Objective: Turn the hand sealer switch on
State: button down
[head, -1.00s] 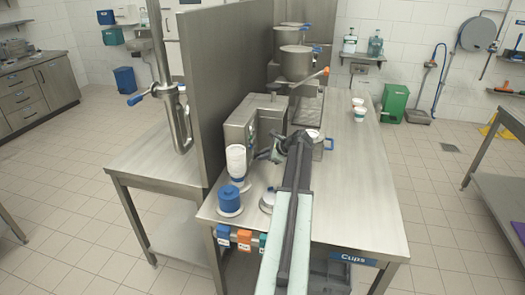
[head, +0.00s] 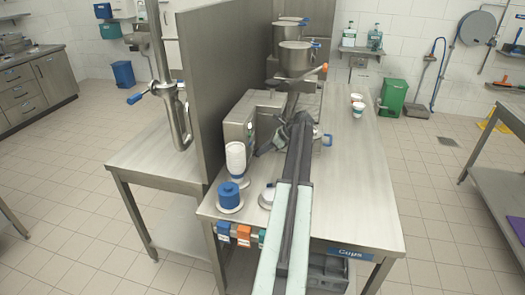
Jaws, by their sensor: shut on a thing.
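A steel box-shaped machine (head: 237,134) stands on the steel table against the grey partition. A white cylinder (head: 236,158) and a blue knob-shaped piece on a pale round base (head: 229,194) stand at the table's near left corner. I cannot tell for sure which of these is the hand sealer, and no switch can be made out. My arm reaches over the table from the front. My gripper (head: 264,148) is small and dark, pointing left and down beside the machine's right side. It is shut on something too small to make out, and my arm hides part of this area.
A steel hopper (head: 297,55) with an orange-tipped lever rises behind my arm. The table's right half (head: 357,190) is clear. The tall partition (head: 226,75) bounds the left.

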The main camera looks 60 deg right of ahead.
jog(key=shift+d, duration=0.1)
jog(key=c, duration=1.5)
grip_release()
jog(key=shift+r, duration=0.1)
jog(key=shift+s+r, duration=0.1)
jog(key=p+v, duration=0.5)
jog(key=v, duration=0.2)
jog(key=shift+s+r, duration=0.2)
jog(key=shift+r+p, duration=0.1)
jog(key=shift+p, duration=0.25)
